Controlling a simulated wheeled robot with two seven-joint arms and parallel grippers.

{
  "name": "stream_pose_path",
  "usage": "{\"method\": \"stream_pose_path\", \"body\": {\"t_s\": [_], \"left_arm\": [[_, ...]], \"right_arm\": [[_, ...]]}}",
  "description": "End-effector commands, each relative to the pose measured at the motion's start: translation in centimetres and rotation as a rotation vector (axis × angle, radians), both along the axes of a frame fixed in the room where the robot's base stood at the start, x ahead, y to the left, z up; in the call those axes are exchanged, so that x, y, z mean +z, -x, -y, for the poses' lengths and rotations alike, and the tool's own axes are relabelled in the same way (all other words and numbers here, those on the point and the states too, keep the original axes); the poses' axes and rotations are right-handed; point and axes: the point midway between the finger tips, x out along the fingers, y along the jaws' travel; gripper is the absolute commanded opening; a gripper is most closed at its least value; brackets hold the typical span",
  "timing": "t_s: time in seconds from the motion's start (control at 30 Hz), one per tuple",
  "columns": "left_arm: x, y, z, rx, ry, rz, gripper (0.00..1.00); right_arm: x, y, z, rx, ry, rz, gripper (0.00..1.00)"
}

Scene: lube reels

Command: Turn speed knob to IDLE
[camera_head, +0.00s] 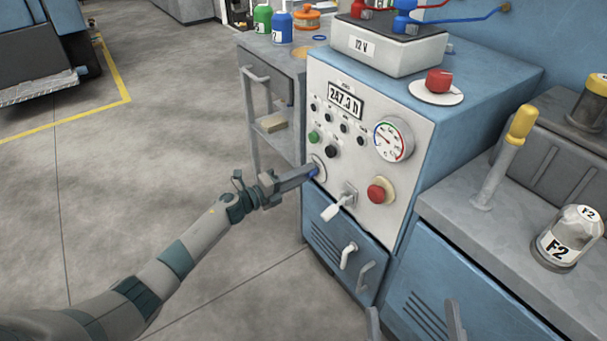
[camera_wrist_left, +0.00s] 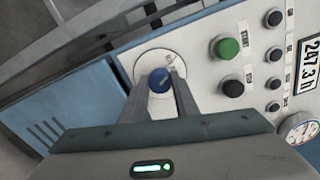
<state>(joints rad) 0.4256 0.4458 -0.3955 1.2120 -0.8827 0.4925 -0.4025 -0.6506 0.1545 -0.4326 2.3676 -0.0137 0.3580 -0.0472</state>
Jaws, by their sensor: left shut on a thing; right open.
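The speed knob is blue with a round pale dial plate and sits at the lower left of the white control panel (camera_head: 345,115). My left gripper (camera_head: 312,173) reaches it from the left and is shut on the knob. In the left wrist view the blue knob (camera_wrist_left: 160,80) is between the two fingers, against the round dial plate (camera_wrist_left: 143,62). Its pointer and the IDLE mark are too small to read. My right gripper (camera_head: 412,312) shows only as two spread fingertips at the bottom edge, open and empty.
Right of the knob are a white-handled lever (camera_head: 337,207) and a red button (camera_head: 379,191). A green button (camera_wrist_left: 228,47) and a black button (camera_wrist_left: 233,87) are close by. A gauge (camera_head: 393,140) is higher up.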

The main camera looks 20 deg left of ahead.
Motion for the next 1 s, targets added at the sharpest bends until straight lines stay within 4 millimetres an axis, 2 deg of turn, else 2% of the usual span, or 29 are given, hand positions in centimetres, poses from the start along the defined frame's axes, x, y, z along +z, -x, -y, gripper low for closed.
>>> {"method": "stream_pose_path", "body": {"t_s": [0.13, 0.17, 0.2, 0.23, 0.67, 0.87, 1.0], "left_arm": [[-0.1, 0.0, -0.1, 0.002, 0.001, -0.002, 0.05], [-0.1, 0.0, -0.1, 0.002, 0.001, -0.002, 0.34], [-0.1, 0.0, -0.1, 0.002, 0.001, -0.002, 0.44], [-0.1, 0.0, -0.1, 0.001, 0.0, -0.002, 0.46], [0.0, 0.3, -0.3, 0.001, 0.0, -0.001, 0.46], [0.0, 1.8, -1.5, 0.001, -0.002, -0.001, 0.46], [-0.1, 3.7, -2.9, 0.002, -0.003, -0.002, 0.46]], "right_arm": [[0.0, 0.0, 0.0, 0.0, 0.0, 0.001, 0.89], [0.0, 0.0, 0.0, 0.0, 0.0, 0.001, 0.89], [0.0, 0.0, 0.0, 0.0, 0.0, 0.001, 0.89], [0.0, 0.0, 0.0, 0.0, 0.0, 0.001, 0.89], [0.0, -0.1, 0.0, 0.0, 0.002, -0.005, 0.89], [-0.8, -0.8, 0.0, -0.002, 0.024, -0.058, 0.89], [-1.8, -1.4, 0.0, -0.001, 0.045, -0.112, 0.89]]}}
